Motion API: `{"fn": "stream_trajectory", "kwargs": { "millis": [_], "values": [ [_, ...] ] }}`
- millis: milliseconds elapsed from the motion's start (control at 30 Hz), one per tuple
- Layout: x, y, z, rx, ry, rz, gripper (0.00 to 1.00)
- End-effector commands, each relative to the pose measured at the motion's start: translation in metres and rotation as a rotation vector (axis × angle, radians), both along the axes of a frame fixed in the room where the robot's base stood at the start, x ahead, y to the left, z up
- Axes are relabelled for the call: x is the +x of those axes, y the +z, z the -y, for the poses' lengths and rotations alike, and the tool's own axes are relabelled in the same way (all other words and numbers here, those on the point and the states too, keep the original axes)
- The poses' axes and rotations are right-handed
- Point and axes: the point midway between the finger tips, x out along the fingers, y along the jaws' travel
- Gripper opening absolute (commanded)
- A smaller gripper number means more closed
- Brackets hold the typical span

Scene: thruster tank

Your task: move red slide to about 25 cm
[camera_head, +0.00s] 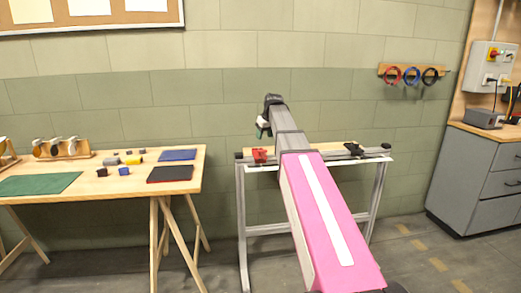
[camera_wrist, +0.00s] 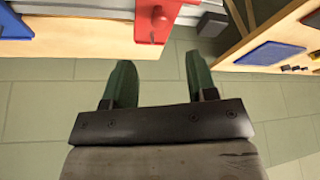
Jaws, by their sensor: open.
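The red slide (camera_head: 260,155) sits near the left end of a grey rail (camera_head: 320,157) on a narrow metal-legged stand. In the wrist view the red slide (camera_wrist: 156,18) shows at the top, with a round knob on it. My gripper (camera_head: 262,127) is above the slide at the rail's left end. In the wrist view my gripper (camera_wrist: 159,60) has its two green fingers apart, with only wall between them. The slide lies beyond the fingertips, apart from them. My pink and grey arm hides part of the rail. No scale marks can be read.
A black part (camera_head: 355,149) sits toward the rail's right end. A wooden table (camera_head: 130,183) with mats and small blocks stands to the left, with a gap before the stand. A grey cabinet (camera_head: 475,170) stands at right. The wall is close behind.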

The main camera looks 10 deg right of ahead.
Motion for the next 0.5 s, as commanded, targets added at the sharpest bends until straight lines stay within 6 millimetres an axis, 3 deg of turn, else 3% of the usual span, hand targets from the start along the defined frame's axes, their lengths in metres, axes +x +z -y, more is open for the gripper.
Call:
{"fn": "stream_trajectory", "kwargs": {
  "millis": [300, 500],
  "values": [
    [0.02, -0.052, -0.008, 0.0, -0.001, -0.002, 0.52],
    [0.029, -0.075, -0.012, 0.0, -0.001, -0.001, 0.52]
  ]
}}
